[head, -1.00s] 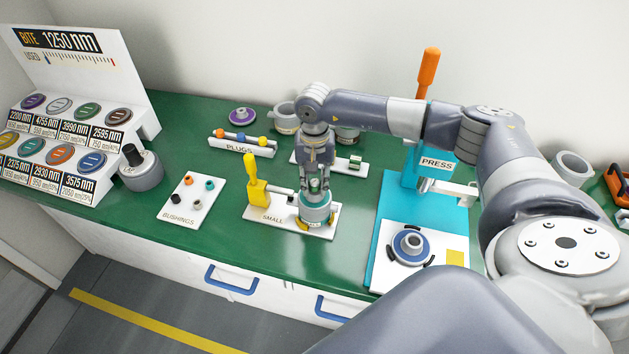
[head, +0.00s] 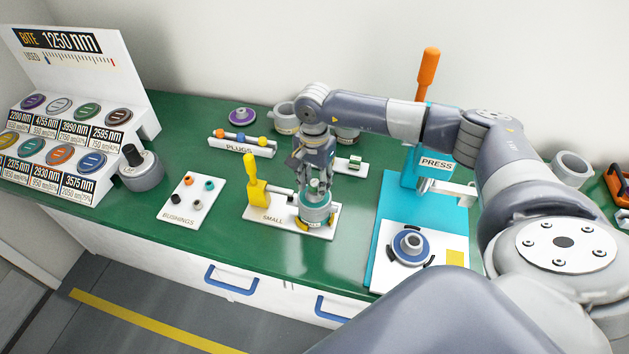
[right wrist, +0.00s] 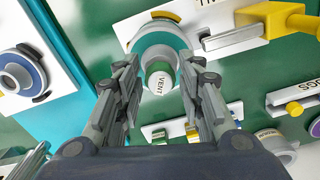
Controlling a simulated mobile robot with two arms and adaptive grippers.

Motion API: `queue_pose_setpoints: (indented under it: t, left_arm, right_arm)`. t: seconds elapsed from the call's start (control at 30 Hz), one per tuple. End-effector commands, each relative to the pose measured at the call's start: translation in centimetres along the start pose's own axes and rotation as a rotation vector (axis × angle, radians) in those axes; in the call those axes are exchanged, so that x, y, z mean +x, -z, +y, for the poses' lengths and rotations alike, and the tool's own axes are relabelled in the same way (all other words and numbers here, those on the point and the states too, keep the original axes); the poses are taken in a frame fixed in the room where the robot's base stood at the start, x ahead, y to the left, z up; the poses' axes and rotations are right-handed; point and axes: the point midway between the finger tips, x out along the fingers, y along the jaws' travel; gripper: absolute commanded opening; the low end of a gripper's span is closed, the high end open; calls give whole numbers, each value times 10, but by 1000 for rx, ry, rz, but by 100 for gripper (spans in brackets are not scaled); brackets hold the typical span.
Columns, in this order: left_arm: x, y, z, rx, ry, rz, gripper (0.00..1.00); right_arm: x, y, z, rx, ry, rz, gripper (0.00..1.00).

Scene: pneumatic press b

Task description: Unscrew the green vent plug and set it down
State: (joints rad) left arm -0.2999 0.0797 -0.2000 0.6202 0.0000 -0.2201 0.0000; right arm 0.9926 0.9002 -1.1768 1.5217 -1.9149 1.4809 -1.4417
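The green vent plug (right wrist: 158,83) shows in the right wrist view, with a white top marked VENT and a green edge. It stands in the middle of a round grey housing with a teal ring (head: 316,213), held on the white SMALL fixture (head: 263,212). My right gripper (head: 318,180) is over the housing in the head view. In the right wrist view its fingers (right wrist: 157,72) are spread on either side of the plug, with gaps visible between them and it. In the head view the fingers partly hide the plug. My left gripper is out of view.
The yellow clamp handle (head: 256,182) stands left of the housing. Behind are the PLUGS rack (head: 243,149) and grey cups. The blue PRESS (head: 425,190) stands to the right, the BUSHINGS plate (head: 187,201) to the left. Green bench is clear in front of the fixture.

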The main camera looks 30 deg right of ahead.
Motion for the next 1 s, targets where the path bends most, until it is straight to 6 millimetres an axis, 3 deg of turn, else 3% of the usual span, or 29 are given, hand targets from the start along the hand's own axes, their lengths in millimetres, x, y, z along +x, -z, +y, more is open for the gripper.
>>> queue_pose_setpoints:
  t: [0.4,0.67,0.8,1.0]
  left_arm:
    - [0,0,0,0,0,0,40]
    - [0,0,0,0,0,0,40]
    - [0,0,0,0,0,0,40]
    - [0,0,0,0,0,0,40]
  right_arm:
    - [0,0,-1,492,0,-1,35]
    - [0,0,-1,519,0,-1,35]
    - [0,0,-1,518,0,-1,11]
    - [0,0,-1,499,1,-1,11]
